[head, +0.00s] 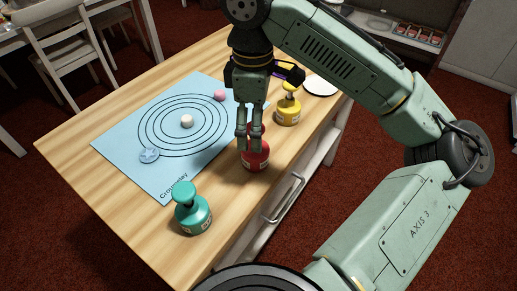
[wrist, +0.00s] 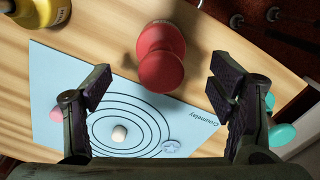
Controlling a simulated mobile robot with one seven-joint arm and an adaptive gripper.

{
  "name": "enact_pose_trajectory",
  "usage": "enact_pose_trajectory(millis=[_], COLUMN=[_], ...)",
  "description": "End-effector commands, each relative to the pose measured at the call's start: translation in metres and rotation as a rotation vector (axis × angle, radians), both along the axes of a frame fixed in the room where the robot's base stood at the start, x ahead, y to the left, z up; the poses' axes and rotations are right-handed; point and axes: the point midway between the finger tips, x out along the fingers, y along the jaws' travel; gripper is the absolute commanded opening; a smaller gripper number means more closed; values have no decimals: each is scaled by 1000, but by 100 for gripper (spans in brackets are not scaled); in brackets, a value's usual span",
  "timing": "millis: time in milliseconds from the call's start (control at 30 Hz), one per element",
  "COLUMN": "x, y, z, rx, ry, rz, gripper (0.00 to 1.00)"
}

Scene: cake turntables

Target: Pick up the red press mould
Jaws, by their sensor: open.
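The red press mould (head: 255,155) stands upright on the wooden table near its front edge. In the head view my gripper (head: 250,145) hangs directly over it and hides its upper part. In the wrist view the red mould (wrist: 160,60) shows its round knob toward the camera, beyond and between my two fingertips (wrist: 160,85). The fingers are spread wide, with nothing between them in their grip. I cannot tell the exact height gap from the fingertips to the knob.
A teal press mould (head: 192,212) stands to the left near the front edge, and a yellow one (head: 288,108) to the right. A blue mat (head: 125,125) with rings holds a white piece (head: 187,121), a pink piece (head: 219,95) and a blue disc (head: 149,155). A white disc (head: 320,86) lies farther right.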

Motion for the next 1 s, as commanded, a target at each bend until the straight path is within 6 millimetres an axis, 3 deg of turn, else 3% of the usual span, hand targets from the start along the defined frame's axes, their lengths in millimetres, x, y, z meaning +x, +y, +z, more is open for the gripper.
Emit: enact_pose_trajectory(millis=[600,867,1000], x=[-2,-2,-1], y=[-1,-1,-1], z=[-69,-72,-72], rx=[0,1,1], ry=[-1,-2,-2], rz=[-5,-4,-4], gripper=[77,77,68])
